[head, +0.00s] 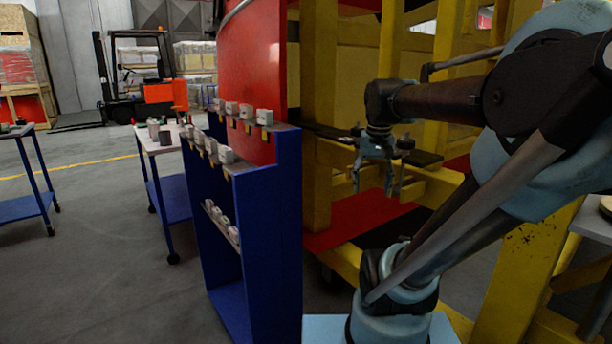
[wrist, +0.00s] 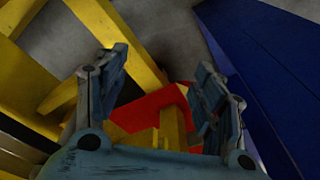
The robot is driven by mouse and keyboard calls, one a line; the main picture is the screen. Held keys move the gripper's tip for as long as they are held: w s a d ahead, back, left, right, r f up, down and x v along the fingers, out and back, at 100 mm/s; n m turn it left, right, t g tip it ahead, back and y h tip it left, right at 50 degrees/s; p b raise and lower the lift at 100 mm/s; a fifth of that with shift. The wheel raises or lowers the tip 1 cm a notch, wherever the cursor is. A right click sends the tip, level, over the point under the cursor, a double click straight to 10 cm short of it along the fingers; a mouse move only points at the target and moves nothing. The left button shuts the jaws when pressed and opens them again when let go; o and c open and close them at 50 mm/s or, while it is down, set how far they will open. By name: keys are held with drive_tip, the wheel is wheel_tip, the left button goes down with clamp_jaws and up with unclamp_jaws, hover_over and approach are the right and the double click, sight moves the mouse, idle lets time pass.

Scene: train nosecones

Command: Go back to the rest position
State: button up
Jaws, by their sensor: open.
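My gripper (head: 375,178) hangs from the arm in the right half of the head view, fingers pointing down. It is in front of the yellow frame and to the right of the blue rack. In the wrist view my gripper (wrist: 155,95) shows its two fingers spread apart. Nothing is between them; below them lie a red surface and yellow beams. I cannot tell from the frames whether the fingers touch the frame behind them.
A blue rack (head: 275,215) with several small grey parts stands left of the gripper. The yellow frame (head: 318,120) and a red panel (head: 250,80) are close behind. Carts and a forklift (head: 140,85) stand further left. Grey floor (head: 105,260) is open at the left.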

drive_tip(key=s+f+n, duration=0.2)
drive_tip(key=s+f, duration=0.8)
drive_tip(key=f, duration=0.6)
drive_tip(key=shift+s+t, duration=0.2)
drive_tip(key=shift+t, duration=0.1)
drive_tip(key=shift+w+f, duration=0.25)
drive_tip(key=shift+w, duration=0.25)
